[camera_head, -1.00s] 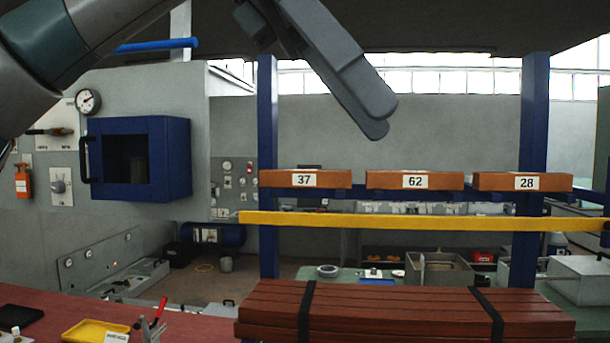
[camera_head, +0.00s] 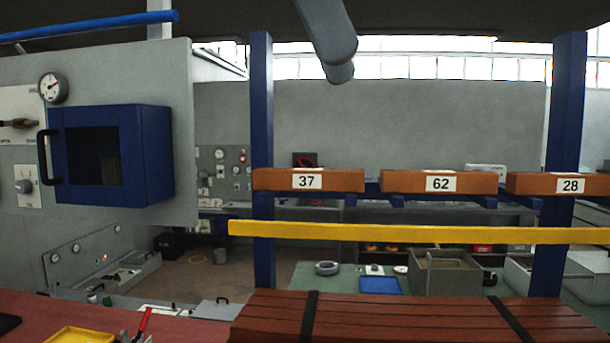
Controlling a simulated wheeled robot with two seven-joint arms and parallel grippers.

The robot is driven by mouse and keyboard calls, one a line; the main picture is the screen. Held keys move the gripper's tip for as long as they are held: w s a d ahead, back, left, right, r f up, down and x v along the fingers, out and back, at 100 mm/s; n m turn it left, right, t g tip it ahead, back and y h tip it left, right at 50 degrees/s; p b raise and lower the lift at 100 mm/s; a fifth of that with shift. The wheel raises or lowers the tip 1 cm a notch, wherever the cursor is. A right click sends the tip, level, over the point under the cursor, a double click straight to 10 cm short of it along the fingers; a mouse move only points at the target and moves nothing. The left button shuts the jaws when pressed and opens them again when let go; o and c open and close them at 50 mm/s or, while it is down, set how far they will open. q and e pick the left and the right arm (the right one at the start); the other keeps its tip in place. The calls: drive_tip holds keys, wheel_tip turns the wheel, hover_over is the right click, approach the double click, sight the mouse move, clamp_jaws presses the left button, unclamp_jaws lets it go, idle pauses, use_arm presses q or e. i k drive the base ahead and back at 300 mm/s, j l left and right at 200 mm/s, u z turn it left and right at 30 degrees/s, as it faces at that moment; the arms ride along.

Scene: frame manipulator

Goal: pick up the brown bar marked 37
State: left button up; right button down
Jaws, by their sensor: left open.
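The brown bar marked 37 (camera_head: 275,180) lies level on the blue rack, at the left end of a row of three bars. Its white label faces me. My left gripper (camera_head: 338,68) comes down from the top edge, above the bar and a little to its right in the picture, clearly apart from it. Its grey fingers overlap from this angle, and nothing shows between them. It is open. My right gripper is not in view.
Bars marked 62 (camera_head: 400,182) and 28 (camera_head: 527,183) lie to the right on the same rack. Blue posts (camera_head: 262,110) stand behind the row. A yellow rail (camera_head: 400,233) crosses below, above a strapped stack of brown bars (camera_head: 400,315). Space above the bars is free.

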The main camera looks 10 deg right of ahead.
sight(276, 179)
drive_tip(key=i, duration=1.45)
drive_tip(key=k+j, duration=0.1)
drive_tip(key=k, duration=0.4)
